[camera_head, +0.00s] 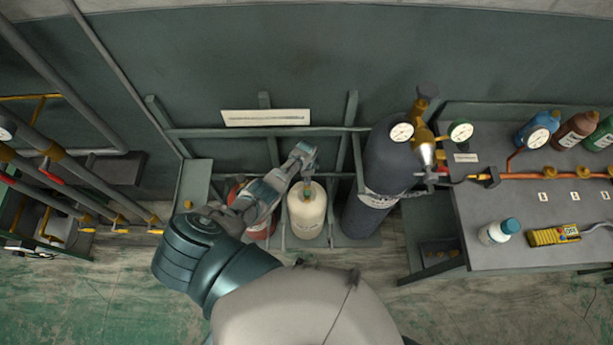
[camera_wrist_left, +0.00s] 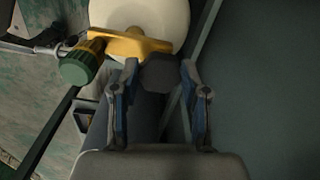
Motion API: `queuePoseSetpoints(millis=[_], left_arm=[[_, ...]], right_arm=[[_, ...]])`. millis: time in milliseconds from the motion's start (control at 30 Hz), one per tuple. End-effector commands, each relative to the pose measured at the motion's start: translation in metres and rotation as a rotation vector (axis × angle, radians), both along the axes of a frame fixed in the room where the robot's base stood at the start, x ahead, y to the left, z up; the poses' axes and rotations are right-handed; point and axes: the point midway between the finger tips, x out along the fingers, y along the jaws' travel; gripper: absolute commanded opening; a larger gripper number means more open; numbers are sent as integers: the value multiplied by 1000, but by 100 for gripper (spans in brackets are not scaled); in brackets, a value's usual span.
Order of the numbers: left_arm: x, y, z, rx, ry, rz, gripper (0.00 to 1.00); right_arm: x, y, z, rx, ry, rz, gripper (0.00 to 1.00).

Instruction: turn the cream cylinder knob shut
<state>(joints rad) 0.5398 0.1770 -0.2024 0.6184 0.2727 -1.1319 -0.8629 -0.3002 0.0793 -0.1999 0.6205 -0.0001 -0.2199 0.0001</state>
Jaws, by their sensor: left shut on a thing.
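The cream cylinder (camera_head: 307,216) stands upright in the rack in the head view, and its rounded top (camera_wrist_left: 140,16) shows in the wrist view. A yellow brass valve (camera_wrist_left: 128,45) sits on it. The dark grey faceted knob (camera_wrist_left: 160,73) is at the valve's right end, between the fingertips of my left gripper (camera_wrist_left: 160,78), which is shut on it. In the head view my left gripper (camera_head: 304,158) reaches in above the cylinder's valve and hides the knob. My right gripper is in neither view.
A green-capped fitting (camera_wrist_left: 82,62) with a hose is left of the valve. A red cylinder (camera_head: 262,226) stands left of the cream one, partly behind my arm. A tall dark cylinder (camera_head: 385,180) with gauges stands right. A grey bench (camera_head: 475,235) is farther right.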

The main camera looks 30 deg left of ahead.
Motion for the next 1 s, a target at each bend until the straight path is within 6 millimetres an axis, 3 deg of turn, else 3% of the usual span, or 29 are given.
queuePoseSetpoints(millis=[367,400,500,833,1000], left_arm=[[2,2,2,4,-6,-8,10],[3,2,2,4,-6,-7,47],[2,2,2,3,-5,-7,70],[1,1,1,2,-2,-6,70],[2,2,12,2,-5,-6,70]], right_arm=[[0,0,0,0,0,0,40],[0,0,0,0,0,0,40],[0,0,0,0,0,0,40],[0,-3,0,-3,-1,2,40],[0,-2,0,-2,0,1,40]])
